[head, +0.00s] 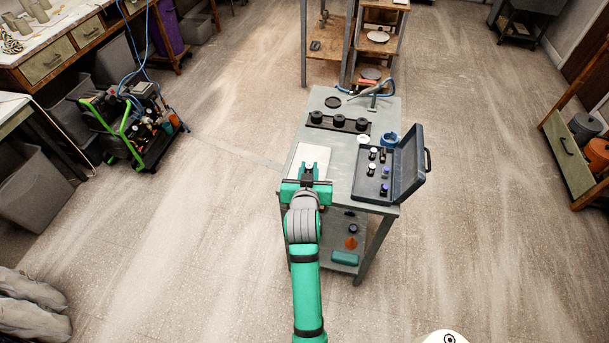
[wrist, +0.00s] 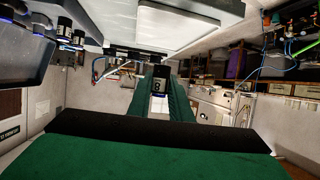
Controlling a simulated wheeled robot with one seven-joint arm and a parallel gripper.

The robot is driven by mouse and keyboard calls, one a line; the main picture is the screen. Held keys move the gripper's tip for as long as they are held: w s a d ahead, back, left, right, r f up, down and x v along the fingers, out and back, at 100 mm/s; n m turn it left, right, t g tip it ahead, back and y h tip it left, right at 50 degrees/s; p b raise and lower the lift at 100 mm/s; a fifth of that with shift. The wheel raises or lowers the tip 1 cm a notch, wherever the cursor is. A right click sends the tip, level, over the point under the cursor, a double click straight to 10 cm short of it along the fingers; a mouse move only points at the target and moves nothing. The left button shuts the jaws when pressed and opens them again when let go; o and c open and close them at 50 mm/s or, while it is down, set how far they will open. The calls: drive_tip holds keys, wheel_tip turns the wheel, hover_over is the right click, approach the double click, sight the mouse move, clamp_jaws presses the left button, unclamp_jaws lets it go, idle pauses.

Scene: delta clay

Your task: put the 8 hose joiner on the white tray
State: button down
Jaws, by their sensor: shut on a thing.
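The hose joiner (wrist: 160,76) is a small dark cylinder with a pale mark and a lighter end. My gripper (wrist: 160,104) is shut on it, between two green fingers. In the head view my green gripper (head: 309,172) is at the near end of the white tray (head: 313,156), a flat pale rectangle at the table's left side. The tray also shows at the top of the wrist view (wrist: 180,22). I cannot tell whether the joiner touches the tray. In the head view the joiner is too small to read.
An open dark case (head: 408,165) with several similar small cylinders stands right of the tray on the grey table (head: 342,165). Behind are a black rack (head: 338,124) with round pieces, a blue ring (head: 389,139) and a white disc (head: 363,140). Open floor surrounds the table's left side.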

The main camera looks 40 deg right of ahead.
drive_tip(key=w+f, duration=0.1)
drive_tip(key=f, duration=0.1)
drive_tip(key=w+f, duration=0.1)
drive_tip(key=shift+w+d+f, duration=0.2)
drive_tip(key=shift+w+d, duration=0.1)
drive_tip(key=shift+w, duration=0.05)
drive_tip(key=shift+w+d+f, duration=0.3)
drive_tip(key=shift+f, duration=0.35)
wheel_tip(320, 180, down, 2)
drive_tip(key=shift+a+f, duration=0.1)
drive_tip(key=shift+f, duration=0.3)
drive_tip(key=shift+f, duration=0.15)
drive_tip(key=c, duration=1.6)
unclamp_jaws()
drive_tip(key=shift+w, duration=0.1)
